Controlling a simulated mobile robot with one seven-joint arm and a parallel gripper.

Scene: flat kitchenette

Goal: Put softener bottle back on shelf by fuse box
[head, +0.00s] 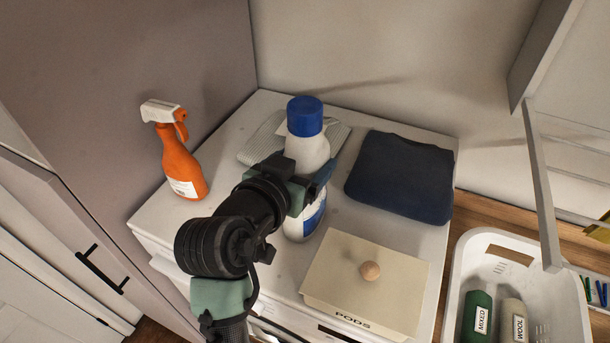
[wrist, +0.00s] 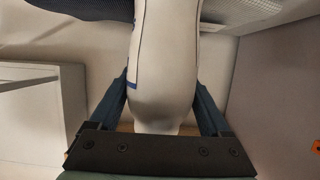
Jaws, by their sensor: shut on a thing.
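The softener bottle (head: 307,150) is white with a blue cap and a blue-edged label. It is upright over the white machine top in the head view. My gripper (head: 306,188) is shut on the bottle's body, reaching in from the front left and covering part of it. In the wrist view the pale bottle (wrist: 165,75) sits between my two dark blue fingers. I cannot tell whether its base touches the machine top. No fuse box can be made out, and I cannot tell which shelf is by it.
The machine top (head: 236,150) also bears an orange spray bottle (head: 181,165), a striped cloth (head: 262,142), a folded navy cloth (head: 402,175) and a lidded PODS box (head: 365,280). A white basket (head: 470,255) with bottles stands right. A pale frame (head: 541,190) rises above it.

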